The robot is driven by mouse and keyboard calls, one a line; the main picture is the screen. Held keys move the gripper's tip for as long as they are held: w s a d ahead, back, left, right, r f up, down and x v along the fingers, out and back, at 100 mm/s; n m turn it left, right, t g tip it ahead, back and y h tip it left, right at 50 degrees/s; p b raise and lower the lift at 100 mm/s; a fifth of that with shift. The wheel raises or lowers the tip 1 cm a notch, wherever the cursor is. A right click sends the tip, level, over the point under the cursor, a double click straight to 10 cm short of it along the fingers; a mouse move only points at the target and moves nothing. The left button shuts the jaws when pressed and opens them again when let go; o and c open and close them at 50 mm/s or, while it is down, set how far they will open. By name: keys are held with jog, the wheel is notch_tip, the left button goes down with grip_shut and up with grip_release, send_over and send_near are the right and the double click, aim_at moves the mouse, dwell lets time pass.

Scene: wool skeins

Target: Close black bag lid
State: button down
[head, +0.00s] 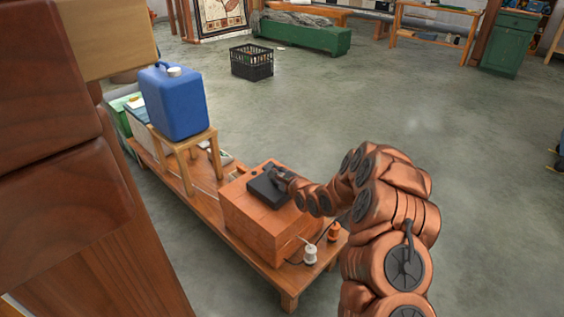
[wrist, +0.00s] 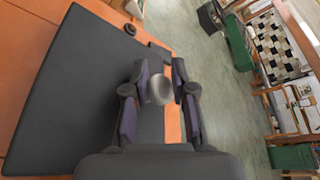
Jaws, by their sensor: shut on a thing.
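The black bag (head: 264,192) lies flat on top of an orange wooden box, and my gripper (head: 284,176) is at its far right edge. In the wrist view the bag shows as a large dark flat panel (wrist: 75,85) to the left of the fingers. My gripper (wrist: 160,88) is shut on a grey rounded piece (wrist: 159,90) beside the panel. I cannot tell whether this piece belongs to the lid. The lid's hinge and opening cannot be made out.
The orange box (head: 252,222) stands on a low wooden bench (head: 200,204). A blue jerrycan (head: 172,102) on a small stool (head: 202,146) is to the left. A white spool (head: 310,252) and an orange spool (head: 334,232) stand at the bench's near end. Open floor lies right.

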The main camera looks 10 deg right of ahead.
jog(key=shift+w+d+r+m, duration=0.3)
jog(key=shift+w+d+r, duration=0.1)
jog(key=shift+d, duration=0.2)
jog(key=shift+d+f, duration=0.2)
jog(key=c, duration=1.3)
grip_release()
jog(key=o, duration=0.4)
jog(key=shift+s+f, duration=0.1)
jog(key=shift+f, duration=0.2)
jog(key=shift+c, duration=0.2)
jog(key=shift+o, duration=0.4)
jog(key=shift+s+f, duration=0.15)
jog(key=shift+f, duration=0.1)
jog(key=shift+s+a+f, duration=0.1)
jog(key=shift+s+f, duration=0.1)
jog(key=shift+f, duration=0.15)
jog(key=r+v, duration=0.1)
jog(key=v, duration=1.1)
jog(key=shift+a+r, duration=0.4)
jog(key=shift+a, duration=0.05)
jog(key=shift+w, duration=0.15)
